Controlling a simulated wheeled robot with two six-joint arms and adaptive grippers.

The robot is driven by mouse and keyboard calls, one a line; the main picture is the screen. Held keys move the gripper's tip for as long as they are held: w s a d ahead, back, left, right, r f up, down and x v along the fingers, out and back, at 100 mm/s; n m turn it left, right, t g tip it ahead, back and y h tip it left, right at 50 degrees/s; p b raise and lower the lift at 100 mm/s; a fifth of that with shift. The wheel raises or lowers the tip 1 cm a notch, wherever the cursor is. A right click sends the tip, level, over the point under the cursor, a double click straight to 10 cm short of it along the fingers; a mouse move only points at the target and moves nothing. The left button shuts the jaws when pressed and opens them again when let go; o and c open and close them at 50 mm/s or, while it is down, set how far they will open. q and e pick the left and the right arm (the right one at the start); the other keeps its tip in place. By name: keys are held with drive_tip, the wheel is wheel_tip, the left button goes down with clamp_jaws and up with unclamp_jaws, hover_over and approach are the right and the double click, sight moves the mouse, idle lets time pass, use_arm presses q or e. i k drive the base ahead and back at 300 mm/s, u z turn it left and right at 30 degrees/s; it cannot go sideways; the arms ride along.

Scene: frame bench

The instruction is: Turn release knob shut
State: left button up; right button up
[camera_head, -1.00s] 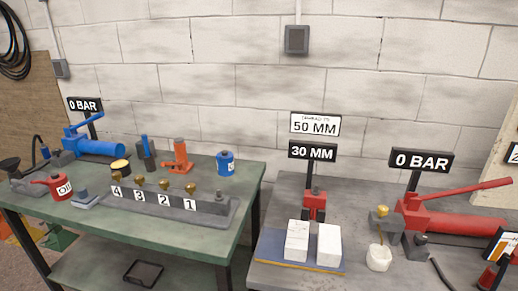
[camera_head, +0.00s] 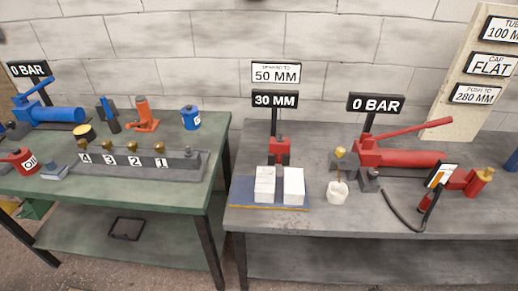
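A red hand pump (camera_head: 400,158) with a long red lever lies on the grey bench at the right, under a "0 BAR" sign (camera_head: 375,103). Neither gripper is in view.
A manifold (camera_head: 140,167) numbered 4 to 1 with brass knobs is on the green bench (camera_head: 130,196). Two white blocks (camera_head: 278,186) stand on the grey bench (camera_head: 400,218) by "50 MM" and "30 MM" signs. A black hose (camera_head: 396,212) loops near its front edge.

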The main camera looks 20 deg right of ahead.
sight(371, 174)
drive_tip(key=z, duration=1.95)
drive_tip(key=i, duration=0.6)
drive_tip(key=u, duration=0.1)
